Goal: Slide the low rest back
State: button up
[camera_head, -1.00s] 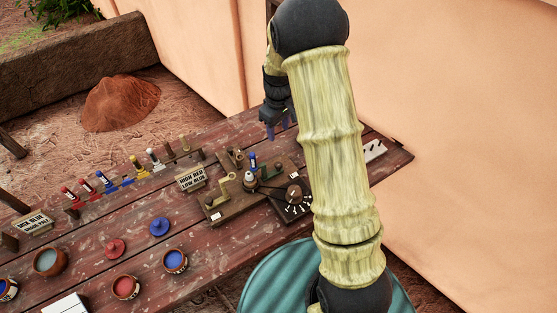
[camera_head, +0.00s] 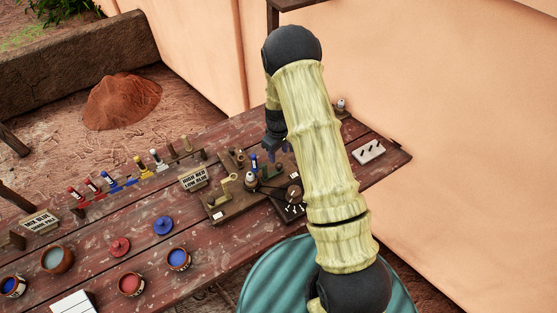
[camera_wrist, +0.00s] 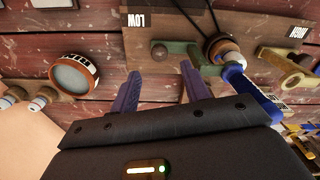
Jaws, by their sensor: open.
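The low rest (camera_wrist: 180,47) is an olive-green bar with a small round brown knob (camera_wrist: 158,52). It sits on the wooden board (camera_wrist: 135,45) beside the LOW label (camera_wrist: 145,20) in the wrist view. My gripper (camera_wrist: 160,72) is open and empty, with its two purple fingers apart just short of the bar. The right finger's tip is close to the bar; contact cannot be told. In the head view my gripper (camera_head: 275,148) hangs over the far side of the board (camera_head: 232,208). The low rest is small and partly hidden there.
A round jar (camera_wrist: 75,75) stands left. In the head view, paint pots (camera_head: 178,259) and a sign (camera_head: 193,178) occupy the table.

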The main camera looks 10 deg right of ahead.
aim_at(279, 165)
jog(key=shift+f+p, duration=0.85)
jog(key=shift+f, duration=2.3)
grip_shut()
